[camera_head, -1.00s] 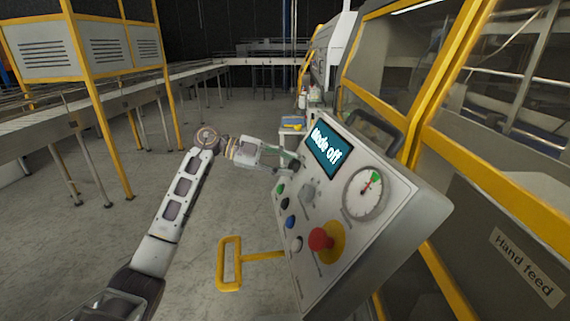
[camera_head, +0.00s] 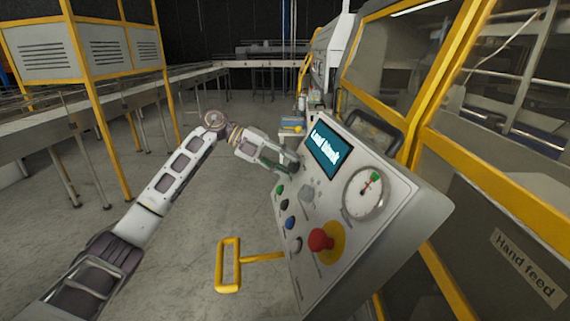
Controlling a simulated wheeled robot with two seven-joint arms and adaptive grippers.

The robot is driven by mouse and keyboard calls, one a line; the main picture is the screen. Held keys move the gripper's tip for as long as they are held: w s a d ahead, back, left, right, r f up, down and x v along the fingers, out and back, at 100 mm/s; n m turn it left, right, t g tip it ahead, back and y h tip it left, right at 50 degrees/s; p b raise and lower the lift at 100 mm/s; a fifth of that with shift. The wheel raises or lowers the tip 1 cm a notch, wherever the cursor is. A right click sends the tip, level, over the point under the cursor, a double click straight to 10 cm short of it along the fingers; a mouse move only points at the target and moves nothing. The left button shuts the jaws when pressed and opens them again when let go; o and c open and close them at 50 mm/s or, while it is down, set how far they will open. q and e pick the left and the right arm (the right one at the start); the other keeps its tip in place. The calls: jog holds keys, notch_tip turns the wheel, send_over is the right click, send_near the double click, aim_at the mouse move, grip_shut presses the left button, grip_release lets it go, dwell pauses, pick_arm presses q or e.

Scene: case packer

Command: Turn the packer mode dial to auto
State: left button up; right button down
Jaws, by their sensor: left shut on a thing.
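The grey control panel (camera_head: 345,235) stands tilted at centre right. Its screen (camera_head: 329,151) shows white text that looks like "Load blank". My left gripper (camera_head: 290,165) is at the panel's upper left edge, beside the screen. It is shut on the mode dial, which is mostly hidden by the fingers, so the dial's pointer and labels cannot be read. My right gripper is not in view.
A yellow handle (camera_head: 228,265) juts out left. Yellow-framed machine doors (camera_head: 480,165) stand right.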

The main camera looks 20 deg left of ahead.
pick_arm(q)
jog(key=m+y, duration=0.1)
jog(key=m, duration=0.2)
jog(key=m+b, duration=0.1)
jog(key=m, duration=0.1)
jog(key=shift+d+r+m+y, duration=0.1)
jog(key=shift+r+m+y, duration=0.05)
jog(key=shift+m+y, duration=0.25)
jog(key=m+y, duration=0.1)
jog(key=m, duration=0.1)
jog(key=m+b, duration=0.1)
jog(key=m, duration=0.2)
jog(key=shift+s+d+r+y, duration=0.1)
jog(key=shift+d+y, duration=0.05)
jog(key=shift+y, duration=0.25)
jog(key=shift+b, duration=0.3)
jog(key=o, duration=1)
jog(key=shift+o, duration=0.2)
jog(key=shift+r, duration=0.1)
jog(key=shift+r, duration=0.1)
jog(key=v, duration=1.1)
jog(key=shift+s+a+r, duration=0.2)
jog(key=shift+a, duration=0.15)
